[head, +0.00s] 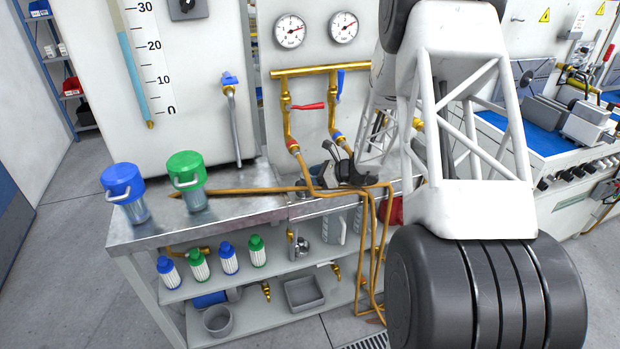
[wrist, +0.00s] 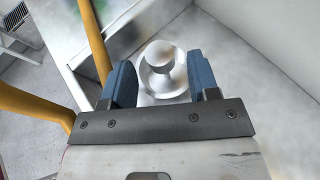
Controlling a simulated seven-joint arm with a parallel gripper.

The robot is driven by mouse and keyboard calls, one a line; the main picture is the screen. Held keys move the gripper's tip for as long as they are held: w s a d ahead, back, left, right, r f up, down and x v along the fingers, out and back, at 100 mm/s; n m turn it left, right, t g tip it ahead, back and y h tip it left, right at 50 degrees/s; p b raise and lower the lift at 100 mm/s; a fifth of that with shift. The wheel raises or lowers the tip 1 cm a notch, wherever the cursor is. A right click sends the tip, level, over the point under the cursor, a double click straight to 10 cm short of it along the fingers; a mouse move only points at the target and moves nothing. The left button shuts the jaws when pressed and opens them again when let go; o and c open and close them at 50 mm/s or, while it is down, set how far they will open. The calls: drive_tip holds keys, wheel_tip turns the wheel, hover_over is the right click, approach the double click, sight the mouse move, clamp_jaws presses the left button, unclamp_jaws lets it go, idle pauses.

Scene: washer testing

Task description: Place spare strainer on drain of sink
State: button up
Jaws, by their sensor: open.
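My gripper (wrist: 161,80) is open, with its two blue fingers apart. In the wrist view, a round silver metal piece with a raised knob (wrist: 160,56), which looks like a strainer, lies between the fingers. Gaps on its sides are hard to judge, and its underside is hidden. In the head view my gripper (head: 340,165) is small and dark, over the right part of the metal bench top, and the piece between its fingers cannot be made out. I cannot clearly identify the sink or its drain in either view.
Copper pipes (head: 372,235) run down the bench front beside my gripper; they also show at left in the wrist view (wrist: 95,40). A blue-lidded (head: 122,183) and a green-lidded container (head: 187,172) stand on the bench (head: 240,205).

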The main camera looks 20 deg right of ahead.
drive_tip(key=v, duration=1)
drive_tip(key=shift+s+d, duration=0.2)
drive_tip(key=shift+d, duration=0.1)
drive_tip(key=s+a+r+n+g+h, duration=0.3)
drive_tip(key=s+a+r+n+g, duration=0.3)
drive_tip(key=s+a+r+n, duration=0.85)
drive_tip(key=s+a+r+n+h, duration=0.2)
drive_tip(key=s+n, duration=0.1)
drive_tip(key=s, duration=0.6)
drive_tip(key=s+a+r+n+h, duration=0.1)
drive_tip(key=s+r+n+h, duration=0.2)
drive_tip(key=s, duration=0.6)
drive_tip(key=s+a+r+n+h, duration=0.2)
drive_tip(key=s+r+n+h, duration=0.1)
drive_tip(key=s, duration=0.6)
drive_tip(key=shift+s+a+n+t, duration=0.2)
drive_tip(key=shift+a+n+t, duration=0.15)
drive_tip(key=shift+n, duration=0.4)
